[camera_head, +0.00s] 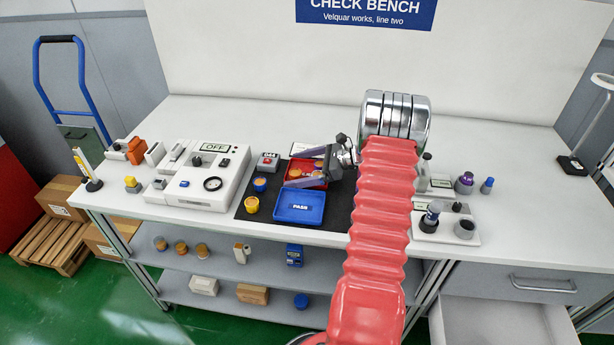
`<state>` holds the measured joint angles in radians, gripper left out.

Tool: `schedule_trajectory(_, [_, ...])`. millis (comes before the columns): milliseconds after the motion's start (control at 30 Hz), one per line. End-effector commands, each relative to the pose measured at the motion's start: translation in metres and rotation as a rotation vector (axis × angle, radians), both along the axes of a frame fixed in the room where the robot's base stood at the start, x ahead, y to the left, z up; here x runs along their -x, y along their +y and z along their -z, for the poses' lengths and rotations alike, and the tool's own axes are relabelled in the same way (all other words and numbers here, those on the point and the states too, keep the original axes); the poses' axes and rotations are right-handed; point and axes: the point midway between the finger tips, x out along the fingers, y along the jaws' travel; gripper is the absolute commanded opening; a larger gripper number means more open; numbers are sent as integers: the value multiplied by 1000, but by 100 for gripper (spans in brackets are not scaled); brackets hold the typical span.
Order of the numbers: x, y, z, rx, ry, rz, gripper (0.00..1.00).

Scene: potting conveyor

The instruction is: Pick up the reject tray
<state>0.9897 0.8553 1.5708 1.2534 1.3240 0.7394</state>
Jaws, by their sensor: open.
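A red tray (297,164), seemingly the reject tray, lies on the dark mat behind the blue PASS tray. It holds a few orange and yellow round pieces. My gripper (289,169) is open and reaches in from the right, with its two fingers spread over the red tray, one toward the back and one toward the front. The fingers and wrist hide part of the tray. I cannot tell whether the fingers touch it.
The blue PASS tray (299,208) sits just in front. A yellow jar (252,205) and a blue-topped jar (260,185) stand left on the dark mat (338,206). A white OFF tester (205,180) is farther left. A drawer (500,322) hangs open below right.

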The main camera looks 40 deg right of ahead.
Motion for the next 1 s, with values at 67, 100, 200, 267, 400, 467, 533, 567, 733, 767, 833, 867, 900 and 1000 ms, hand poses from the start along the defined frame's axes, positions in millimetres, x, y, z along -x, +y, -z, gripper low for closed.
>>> schedule_trajectory(67, [0,0,0,0,0,0,100])
schedule_trajectory(100, [0,0,0,0,0,0,100])
schedule_trajectory(200, [0,0,0,0,0,0,98])
schedule_trajectory(267, [0,0,0,0,0,0,94])
schedule_trajectory(400, [0,0,0,0,0,0,84])
schedule_trajectory(467, [0,0,0,0,0,0,80])
schedule_trajectory(533, [0,0,0,0,0,0,75])
schedule_trajectory(567, [0,0,0,0,0,0,73])
schedule_trajectory(733, [0,0,-1,0,-1,0,66])
schedule_trajectory(767, [0,0,-1,0,-1,0,66])
schedule_trajectory(833, [0,0,-1,0,-1,0,66])
schedule_trajectory(867, [0,0,-1,0,-1,0,66])
schedule_trajectory(900, [0,0,-2,0,-1,0,66])
schedule_trajectory(1000, [0,0,-6,1,-2,-1,66])
